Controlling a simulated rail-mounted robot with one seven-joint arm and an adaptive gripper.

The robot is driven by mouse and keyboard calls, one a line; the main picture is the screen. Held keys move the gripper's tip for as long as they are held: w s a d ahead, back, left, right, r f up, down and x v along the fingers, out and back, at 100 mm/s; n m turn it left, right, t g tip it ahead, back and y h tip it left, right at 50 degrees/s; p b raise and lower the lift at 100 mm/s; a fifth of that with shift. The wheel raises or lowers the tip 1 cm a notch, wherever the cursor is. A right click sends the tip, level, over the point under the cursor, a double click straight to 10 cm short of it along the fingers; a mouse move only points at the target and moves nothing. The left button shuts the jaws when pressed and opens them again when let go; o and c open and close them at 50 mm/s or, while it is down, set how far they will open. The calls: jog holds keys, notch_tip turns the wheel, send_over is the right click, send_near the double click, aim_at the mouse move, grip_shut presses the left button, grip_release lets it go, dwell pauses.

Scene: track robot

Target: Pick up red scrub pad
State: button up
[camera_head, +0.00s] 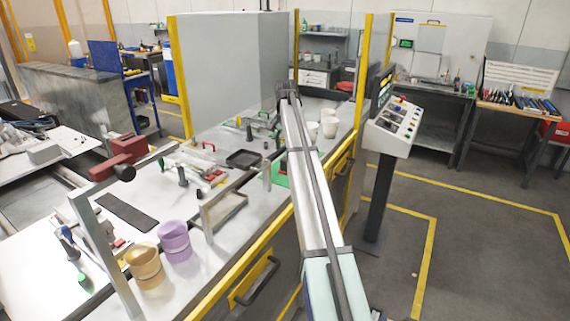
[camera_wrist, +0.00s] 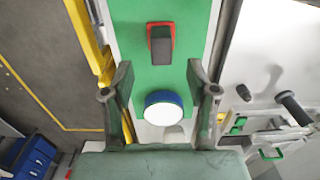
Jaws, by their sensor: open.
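A small red item with a dark grey face (camera_wrist: 160,43), which looks like the red scrub pad, lies on a green surface (camera_wrist: 185,73) in the wrist view. It is beyond my fingertips, near the top middle. My gripper (camera_wrist: 158,72) is open, with one finger at each side and nothing held between them. A round white thing with a blue rim (camera_wrist: 165,107) shows between the fingers, nearer the palm.
White cups (camera_head: 329,126) stand right of my arm on the bench. A black tray (camera_head: 243,159), a purple cup (camera_head: 175,240) and a tan cup (camera_head: 145,266) are to the left. A yellow rail (camera_wrist: 95,45) runs left of the green surface. A control panel (camera_head: 394,123) stands at right.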

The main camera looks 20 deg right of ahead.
aim_at(285, 158)
jog(key=shift+f+p, duration=1.35)
jog(key=shift+f, duration=1.95)
grip_shut()
